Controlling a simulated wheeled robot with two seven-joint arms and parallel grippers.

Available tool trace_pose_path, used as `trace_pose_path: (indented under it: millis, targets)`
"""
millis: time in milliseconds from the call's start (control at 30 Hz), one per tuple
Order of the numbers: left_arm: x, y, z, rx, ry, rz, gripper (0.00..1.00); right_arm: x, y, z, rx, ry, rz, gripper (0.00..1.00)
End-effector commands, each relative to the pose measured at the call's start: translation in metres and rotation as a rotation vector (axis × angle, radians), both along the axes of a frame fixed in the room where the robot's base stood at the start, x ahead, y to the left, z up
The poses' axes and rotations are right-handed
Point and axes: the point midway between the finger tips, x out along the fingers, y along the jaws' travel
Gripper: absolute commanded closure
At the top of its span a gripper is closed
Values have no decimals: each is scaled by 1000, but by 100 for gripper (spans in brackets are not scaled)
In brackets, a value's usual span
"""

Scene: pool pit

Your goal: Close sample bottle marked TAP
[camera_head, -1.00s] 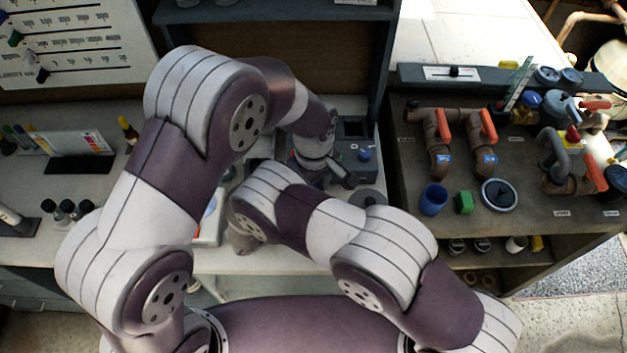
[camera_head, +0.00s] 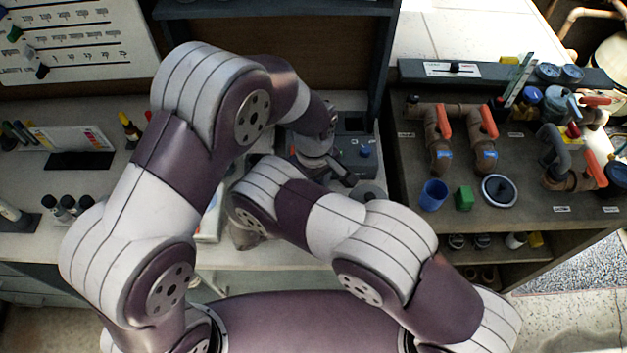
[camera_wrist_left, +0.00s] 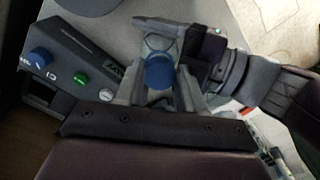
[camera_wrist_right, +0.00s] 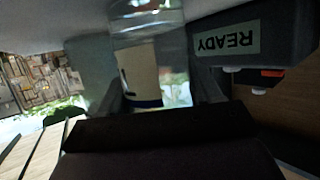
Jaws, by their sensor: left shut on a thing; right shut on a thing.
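In the left wrist view my left gripper (camera_wrist_left: 158,82) is shut on a round blue cap (camera_wrist_left: 159,72). A clear bottle (camera_wrist_left: 158,42) shows just past the cap, and I cannot tell whether the cap touches it. In the right wrist view my right gripper (camera_wrist_right: 160,100) is shut on a clear bottle (camera_wrist_right: 147,22) with a pale label (camera_wrist_right: 138,72). No TAP marking is readable. In the head view my left gripper (camera_head: 338,174) is partly visible near the grey instrument; the bottle and my right gripper are hidden behind my arms.
A grey instrument (camera_head: 358,150) stands close by on the bench; its blue knob (camera_wrist_left: 40,58) and green button (camera_wrist_left: 82,78) show in the left wrist view, and a READY label (camera_wrist_right: 228,40) in the right. Dark-capped vials (camera_head: 68,204) stand left. Pipes (camera_head: 438,150) are right.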

Motion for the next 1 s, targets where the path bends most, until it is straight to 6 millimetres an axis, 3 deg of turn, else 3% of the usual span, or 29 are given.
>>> trace_pose_path:
  millis: [400,1000]
  targets:
    - [-2,2,-16,5,6,-2,89,-1,2,2,-3,-6,-3,91]
    - [-3,4,-12,5,3,2,90,-1,3,3,1,-8,-4,91]
